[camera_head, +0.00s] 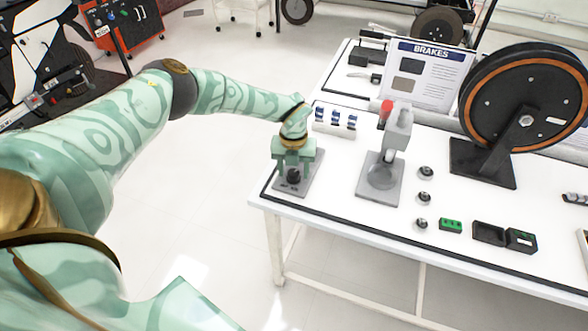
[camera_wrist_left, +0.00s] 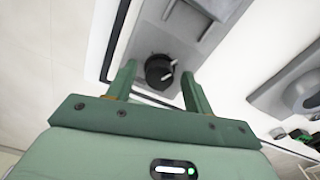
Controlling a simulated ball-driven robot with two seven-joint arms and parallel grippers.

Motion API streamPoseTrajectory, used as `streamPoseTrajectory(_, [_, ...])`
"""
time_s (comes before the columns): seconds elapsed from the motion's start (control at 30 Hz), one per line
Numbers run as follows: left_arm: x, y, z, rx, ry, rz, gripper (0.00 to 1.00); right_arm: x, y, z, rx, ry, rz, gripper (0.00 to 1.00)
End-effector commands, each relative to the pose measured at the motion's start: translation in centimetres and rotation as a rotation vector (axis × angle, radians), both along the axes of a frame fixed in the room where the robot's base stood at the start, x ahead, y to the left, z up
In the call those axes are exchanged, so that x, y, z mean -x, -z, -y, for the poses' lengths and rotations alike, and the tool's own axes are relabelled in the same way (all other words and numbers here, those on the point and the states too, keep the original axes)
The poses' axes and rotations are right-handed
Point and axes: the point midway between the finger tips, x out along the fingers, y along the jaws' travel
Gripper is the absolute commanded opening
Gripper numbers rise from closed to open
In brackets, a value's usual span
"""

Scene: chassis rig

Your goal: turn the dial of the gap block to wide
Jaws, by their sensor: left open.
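The gap block (camera_head: 310,186) is a grey plate with a raised part, at the near left corner of the white table. Its black round dial (camera_head: 293,176) faces up near the front of the plate. In the left wrist view the dial (camera_wrist_left: 158,70) shows a white mark on its right side; I cannot read its setting. My left gripper (camera_head: 293,164) is open over the block. In the left wrist view its fingertips (camera_wrist_left: 158,75) appear on either side of the dial, and I cannot tell if they touch it. My right gripper is not in view.
A grey stand with a red top (camera_head: 384,113) is right of the block. Behind are a holder with blue items (camera_head: 335,121) and a BRAKES sign (camera_head: 425,72). A large wheel (camera_head: 527,95) stands at the right. Several small knobs and a green box (camera_head: 450,225) lie nearer the front.

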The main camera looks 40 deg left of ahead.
Motion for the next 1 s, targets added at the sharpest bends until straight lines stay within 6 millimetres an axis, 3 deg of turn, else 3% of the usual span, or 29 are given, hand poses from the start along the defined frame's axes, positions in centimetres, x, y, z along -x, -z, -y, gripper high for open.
streamPoseTrajectory(0.07, [0.0,0.0,0.0,0.0,0.0,0.0,0.52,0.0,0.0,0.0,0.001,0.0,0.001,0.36])
streamPoseTrajectory(0.23, [0.0,0.0,0.0,0.0,0.0,0.0,0.07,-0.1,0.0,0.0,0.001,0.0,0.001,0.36])
streamPoseTrajectory(0.67, [0.0,-0.2,0.0,0.0,0.062,0.0,0.07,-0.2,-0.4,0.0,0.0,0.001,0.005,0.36])
streamPoseTrajectory(1.0, [0.0,-0.3,0.1,0.0,0.315,0.001,0.07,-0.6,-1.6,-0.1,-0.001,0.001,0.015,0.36])
